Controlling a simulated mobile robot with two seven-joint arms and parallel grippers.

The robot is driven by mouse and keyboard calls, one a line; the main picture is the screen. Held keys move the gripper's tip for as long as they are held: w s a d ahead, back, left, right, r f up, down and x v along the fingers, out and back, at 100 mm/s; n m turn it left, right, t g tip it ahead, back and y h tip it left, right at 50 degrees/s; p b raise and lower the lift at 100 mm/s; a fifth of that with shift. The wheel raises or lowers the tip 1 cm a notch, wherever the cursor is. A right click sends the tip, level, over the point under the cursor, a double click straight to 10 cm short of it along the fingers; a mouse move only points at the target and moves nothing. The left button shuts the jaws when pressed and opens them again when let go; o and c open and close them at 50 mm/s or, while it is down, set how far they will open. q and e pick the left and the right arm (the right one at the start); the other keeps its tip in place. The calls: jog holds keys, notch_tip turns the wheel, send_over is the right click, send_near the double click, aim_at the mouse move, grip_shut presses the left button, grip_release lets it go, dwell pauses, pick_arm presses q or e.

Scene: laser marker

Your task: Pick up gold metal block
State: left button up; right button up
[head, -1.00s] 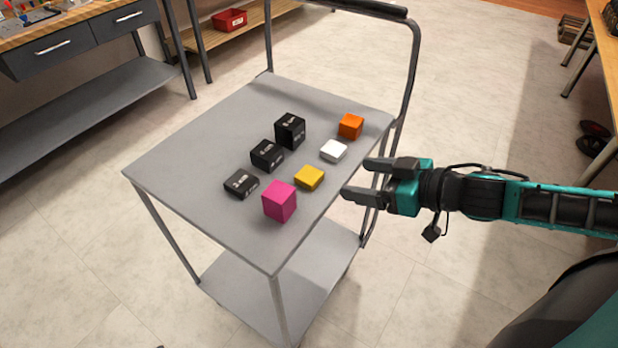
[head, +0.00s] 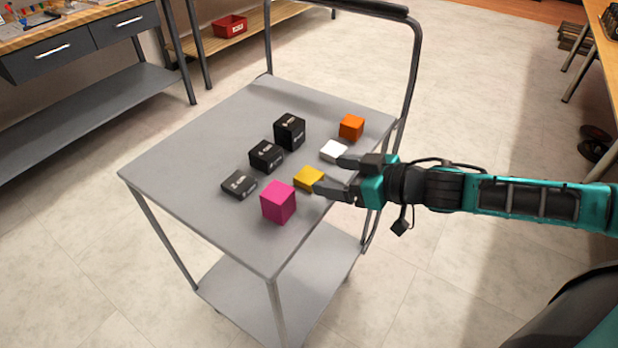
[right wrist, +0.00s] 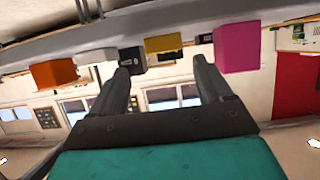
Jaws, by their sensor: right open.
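The gold block (head: 308,178) is a low yellow-gold box lying on the grey cart top, between the magenta cube and the white block. My right gripper (head: 328,174) is open at the cart's right side, its fingers pointing left toward the gold block. One fingertip is near the block's right side in the head view; I cannot tell whether they touch. In the right wrist view, the gold block (right wrist: 163,44) shows beyond the two spread fingers (right wrist: 158,72), between their tips, with nothing held. My left gripper is not in view.
On the cart top (head: 190,160) stand a magenta cube (head: 278,202) and a white block (head: 333,151), both close to the gold block. An orange cube (head: 351,127) and black boxes (head: 266,156) stand farther back and left. The cart's handle (head: 413,70) rises behind.

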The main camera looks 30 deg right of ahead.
aim_at(306, 173)
jog(key=shift+w+a, duration=0.1)
jog(key=shift+w, duration=0.05)
jog(key=shift+s+a+x, duration=0.1)
jog(key=shift+a+x, duration=0.05)
jog(key=shift+x, duration=1.1)
jog(key=shift+s+a+x, duration=0.1)
jog(key=shift+s+x, duration=0.05)
jog(key=shift+x, duration=1.05)
jog(key=shift+f, duration=0.2)
jog(key=c, duration=1.1)
jog(key=shift+r, duration=0.2)
